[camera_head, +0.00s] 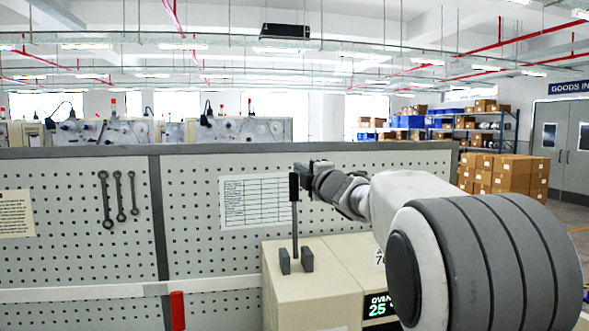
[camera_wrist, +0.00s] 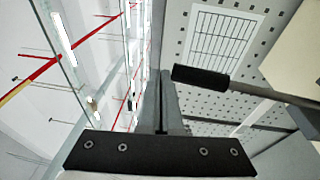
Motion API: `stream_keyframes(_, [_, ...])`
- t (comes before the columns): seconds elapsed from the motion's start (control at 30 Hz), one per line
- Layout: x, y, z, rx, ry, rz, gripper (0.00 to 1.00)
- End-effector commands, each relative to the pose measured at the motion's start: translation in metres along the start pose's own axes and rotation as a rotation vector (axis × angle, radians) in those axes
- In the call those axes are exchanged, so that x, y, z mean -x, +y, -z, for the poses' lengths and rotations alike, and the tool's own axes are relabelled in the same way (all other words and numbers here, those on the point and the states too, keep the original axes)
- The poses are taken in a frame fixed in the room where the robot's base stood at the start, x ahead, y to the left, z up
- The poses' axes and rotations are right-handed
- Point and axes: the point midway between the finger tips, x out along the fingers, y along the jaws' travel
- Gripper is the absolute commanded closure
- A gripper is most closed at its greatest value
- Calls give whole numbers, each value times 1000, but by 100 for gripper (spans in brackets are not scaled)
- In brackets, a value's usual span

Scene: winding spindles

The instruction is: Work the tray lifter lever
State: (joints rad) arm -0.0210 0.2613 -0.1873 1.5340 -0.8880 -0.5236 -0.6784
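The lever stands upright on a beige box (camera_head: 312,284), with a grey shaft (camera_head: 295,222) between two dark brackets and a black grip (camera_head: 294,187) at its top. My gripper (camera_head: 303,172) is at the height of the grip's upper end, just right of it in the head view. In the wrist view my gripper's two grey fingers (camera_wrist: 163,85) lie together, with nothing visible between them. The black grip (camera_wrist: 201,81) is to the right of the fingertips there, its end close to them. I cannot tell whether they touch.
A pegboard panel (camera_head: 200,240) stands behind the lever, with a printed sheet (camera_head: 258,201) and hanging wrenches (camera_head: 120,198). A green-lit oven display (camera_head: 378,305) is at the box's right, below my arm. Open air lies left of the lever.

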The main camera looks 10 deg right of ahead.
Motion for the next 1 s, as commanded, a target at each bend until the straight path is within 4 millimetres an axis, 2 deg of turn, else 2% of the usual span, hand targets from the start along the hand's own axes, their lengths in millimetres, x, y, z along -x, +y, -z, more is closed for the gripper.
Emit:
stream_keyframes(0.03, [-10, 1, -2, 1, 0, 1, 100])
stream_keyframes(0.2, [-35, -3, -7, 0, 1, 1, 100])
stream_keyframes(0.4, [-53, -8, -10, 0, 0, 0, 100])
stream_keyframes(0.6, [-61, -11, -12, 0, 0, 0, 100])
stream_keyframes(1.0, [-62, -12, -12, 0, 0, 1, 100])
